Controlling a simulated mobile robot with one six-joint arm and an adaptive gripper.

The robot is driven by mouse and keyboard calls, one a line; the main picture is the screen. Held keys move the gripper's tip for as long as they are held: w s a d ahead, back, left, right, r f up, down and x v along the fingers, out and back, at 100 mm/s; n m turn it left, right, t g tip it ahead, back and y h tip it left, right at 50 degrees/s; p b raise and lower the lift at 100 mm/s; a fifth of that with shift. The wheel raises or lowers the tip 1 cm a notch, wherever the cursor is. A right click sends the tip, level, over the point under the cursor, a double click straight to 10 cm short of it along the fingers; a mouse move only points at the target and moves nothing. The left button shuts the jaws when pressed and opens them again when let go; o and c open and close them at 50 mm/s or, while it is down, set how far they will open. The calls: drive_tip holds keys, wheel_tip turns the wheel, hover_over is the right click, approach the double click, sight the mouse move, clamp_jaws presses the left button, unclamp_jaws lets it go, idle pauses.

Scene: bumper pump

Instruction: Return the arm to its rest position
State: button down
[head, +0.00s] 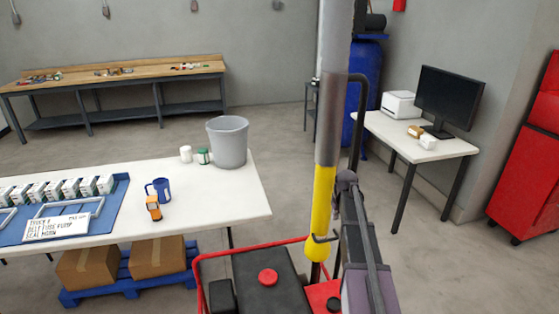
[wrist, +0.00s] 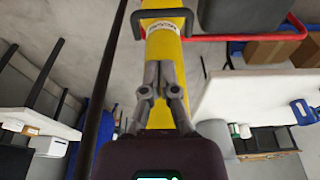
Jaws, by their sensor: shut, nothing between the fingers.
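My gripper (wrist: 158,72) is shut and empty in the wrist view, its two grey fingers close together. They point at a yellow upright that seems to be part of my own body; I cannot tell whether they touch it. In the head view my arm's dark links and purple-grey wrist show at the lower middle, beside that upright. My gripper is clear of the white table (head: 240,205) to the left.
The white table holds a grey bucket (head: 228,142), a blue mug (head: 162,188), an orange device (head: 153,208) and a blue tray (head: 118,205) of boxes. A desk (head: 440,150) with a monitor (head: 447,98) stands right. Open floor (head: 290,185) lies between.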

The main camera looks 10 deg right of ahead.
drive_tip(key=s+a+g, duration=0.2)
drive_tip(key=s+a, duration=2)
drive_tip(key=s, duration=0.1)
drive_tip(key=shift+s+f, duration=0.2)
drive_tip(key=shift+a, duration=0.15)
idle(0.8)
